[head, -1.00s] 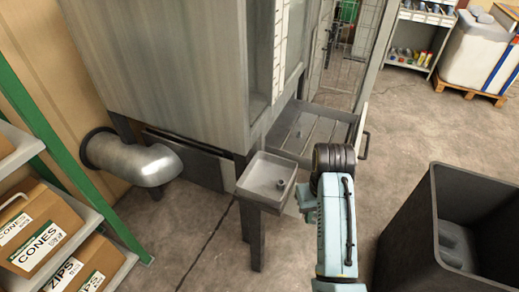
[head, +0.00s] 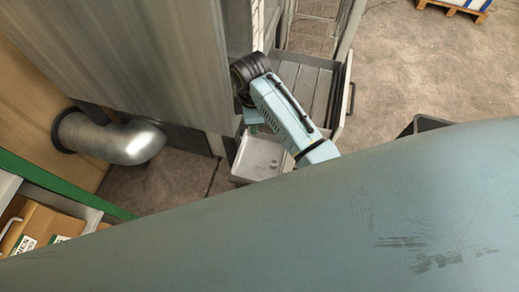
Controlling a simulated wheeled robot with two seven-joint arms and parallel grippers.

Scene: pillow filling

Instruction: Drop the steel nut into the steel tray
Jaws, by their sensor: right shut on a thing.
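The small steel tray (head: 259,168) is a shallow grey box fixed beside the big metal cabinet, in the middle of the head view. A small dark spot or piece (head: 273,163) lies on its floor, too small to name. My right gripper (head: 250,122) is at the tray's far left edge, close by the cabinet wall. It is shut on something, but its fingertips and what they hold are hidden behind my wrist. I cannot make out the steel nut for sure. My left gripper is out of view.
A larger slatted metal drawer (head: 309,90) stands open behind the tray. The cabinet wall (head: 165,60) rises close on the left, with a bent metal pipe (head: 115,140) beside it. My own blue arm covers the lower right, hiding most of a dark bin (head: 424,124).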

